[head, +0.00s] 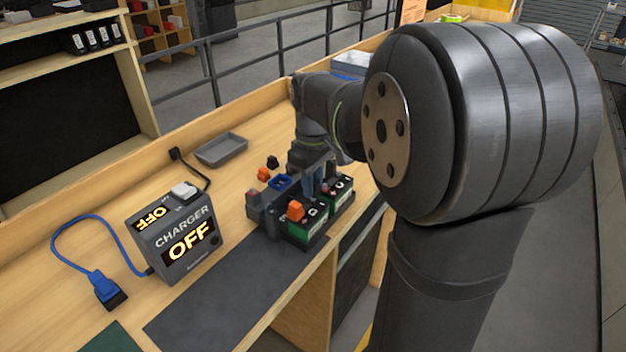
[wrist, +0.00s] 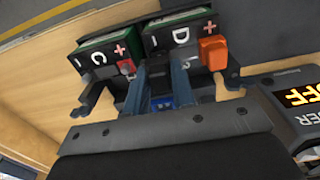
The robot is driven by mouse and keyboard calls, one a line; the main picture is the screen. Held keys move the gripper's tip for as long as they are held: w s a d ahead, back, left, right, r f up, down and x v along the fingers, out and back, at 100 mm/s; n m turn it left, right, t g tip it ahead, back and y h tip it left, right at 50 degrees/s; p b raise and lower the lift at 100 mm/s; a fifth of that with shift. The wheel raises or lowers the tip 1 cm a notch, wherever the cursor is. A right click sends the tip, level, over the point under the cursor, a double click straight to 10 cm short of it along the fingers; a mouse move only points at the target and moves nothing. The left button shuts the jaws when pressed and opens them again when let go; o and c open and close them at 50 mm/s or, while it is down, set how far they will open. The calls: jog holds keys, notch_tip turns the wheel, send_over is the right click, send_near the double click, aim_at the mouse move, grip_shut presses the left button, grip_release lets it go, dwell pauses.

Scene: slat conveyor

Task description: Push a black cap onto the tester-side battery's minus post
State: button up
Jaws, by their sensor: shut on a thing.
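Two green-and-black batteries stand side by side in a dark holder: battery D (wrist: 182,36), wearing an orange cap (wrist: 213,53), and battery C (wrist: 98,58), with a bare red post (wrist: 125,66). The orange cap also shows in the head view (head: 296,210). My gripper (wrist: 160,66) points down at the holder between the orange cap and the red post. Its fingers are closed around a small dark piece, seemingly a black cap, mostly hidden by them. I cannot tell whether it touches a post. A loose black cap (head: 272,162) lies on the bench.
The charger (head: 178,235), reading OFF, stands left of the holder, with a blue cable and plug (head: 106,287). A loose orange cap (head: 264,174) and a grey tray (head: 221,149) are behind. A blue connector (head: 280,183) sits at the holder. A dark mat (head: 225,300) lies clear in front.

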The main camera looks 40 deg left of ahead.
jog(key=shift+f, duration=0.85)
jog(key=o, duration=1)
jog(key=shift+o, duration=0.2)
notch_tip(320, 180, up, 17)
jog(key=shift+r, duration=0.15)
notch_tip(320, 180, down, 18)
jog(key=shift+r, duration=0.45)
jog(key=shift+r, duration=0.1)
